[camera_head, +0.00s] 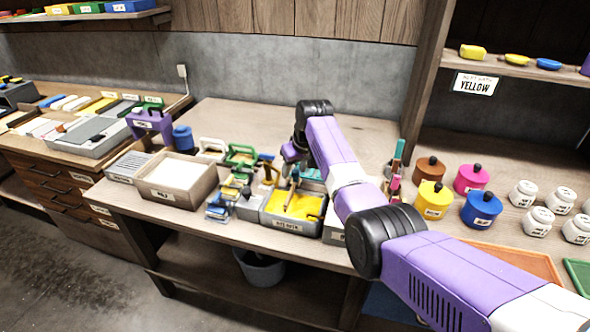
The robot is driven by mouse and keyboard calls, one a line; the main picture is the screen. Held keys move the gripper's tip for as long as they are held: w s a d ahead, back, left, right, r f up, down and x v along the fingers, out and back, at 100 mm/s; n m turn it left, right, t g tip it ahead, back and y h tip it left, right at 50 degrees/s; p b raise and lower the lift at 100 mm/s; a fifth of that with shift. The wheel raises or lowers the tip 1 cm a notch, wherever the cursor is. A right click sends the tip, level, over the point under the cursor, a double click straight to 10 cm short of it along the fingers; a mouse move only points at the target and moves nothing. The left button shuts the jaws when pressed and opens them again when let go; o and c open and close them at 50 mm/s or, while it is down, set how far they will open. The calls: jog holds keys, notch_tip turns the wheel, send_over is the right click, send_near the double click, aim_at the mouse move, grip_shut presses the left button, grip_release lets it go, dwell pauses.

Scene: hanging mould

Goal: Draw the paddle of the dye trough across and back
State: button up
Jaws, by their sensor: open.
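The dye trough (312,228) is a grey rectangular tub with a label on its front, filled with yellow dye, near the front edge of the bench. Its paddle (292,192) is a brown stick that stands tilted in the yellow dye, its lower end hidden. My gripper (288,156) is small in view behind the trough, at the end of my purple arm. It is open, and it appears apart from the paddle. Its fingertips are hard to make out among the clutter.
A white-filled tub (178,176) stands left of the trough, with several coloured frames and clamps between. On the right are coloured lidded pots (433,200) and white jars. The bench's back middle is fairly clear.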

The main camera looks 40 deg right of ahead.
jog(key=shift+r, duration=0.1)
jog(key=v, duration=0.7)
jog(key=shift+r, duration=0.3)
jog(key=shift+s, duration=0.15)
